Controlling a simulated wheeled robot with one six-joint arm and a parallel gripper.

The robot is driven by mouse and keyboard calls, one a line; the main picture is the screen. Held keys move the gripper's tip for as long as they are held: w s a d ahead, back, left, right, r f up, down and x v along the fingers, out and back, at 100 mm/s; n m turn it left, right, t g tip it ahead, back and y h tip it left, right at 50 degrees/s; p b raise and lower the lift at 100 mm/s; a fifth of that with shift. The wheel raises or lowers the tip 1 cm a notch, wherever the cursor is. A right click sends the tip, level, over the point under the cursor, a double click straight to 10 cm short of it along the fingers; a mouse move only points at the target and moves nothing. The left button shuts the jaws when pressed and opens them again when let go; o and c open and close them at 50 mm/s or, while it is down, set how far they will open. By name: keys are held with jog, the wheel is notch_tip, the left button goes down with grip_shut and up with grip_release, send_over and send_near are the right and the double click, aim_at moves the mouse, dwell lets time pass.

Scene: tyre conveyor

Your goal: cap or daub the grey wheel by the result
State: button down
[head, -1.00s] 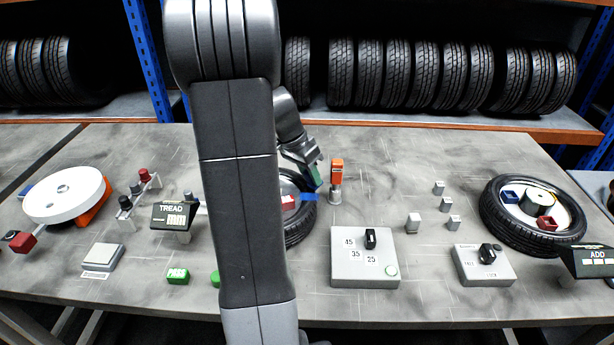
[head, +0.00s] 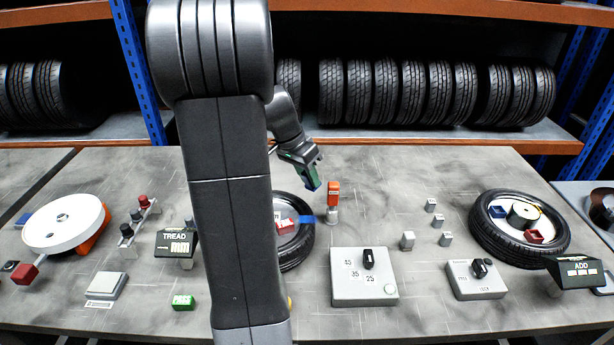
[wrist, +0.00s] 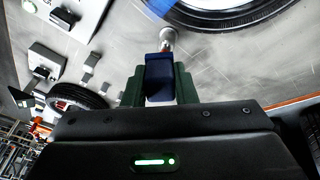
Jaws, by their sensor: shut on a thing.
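My gripper (head: 313,178) is shut on a dark blue block (wrist: 159,78). It holds the block in the air above the bench, in front of a silver post with an orange top (head: 333,196). A black tyre (head: 297,252) lies flat on the bench, partly hidden behind my arm. A red-and-white piece (head: 286,225) and a blue strip (head: 306,219) show on it. Part of a tyre with a pale rim (wrist: 215,18) shows at the top of the wrist view. The TREAD display (head: 177,243) stands left of my arm; its reading is unclear.
A grey box with a dial (head: 363,278) and another switch box (head: 475,280) stand at the front. A second tyre (head: 487,240) at right holds small blue and red bins. A white disc (head: 62,222) is at left. Several small grey blocks (head: 438,221) stand between.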

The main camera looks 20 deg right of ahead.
jog(key=shift+f, duration=0.1)
dwell(0.6)
jog(key=s+f+t+b, duration=0.1)
jog(key=b, duration=0.2)
jog(key=shift+s+a, duration=0.1)
jog(key=shift+a, duration=0.05)
jog(key=shift+r, duration=0.1)
jog(key=shift+b, duration=0.4)
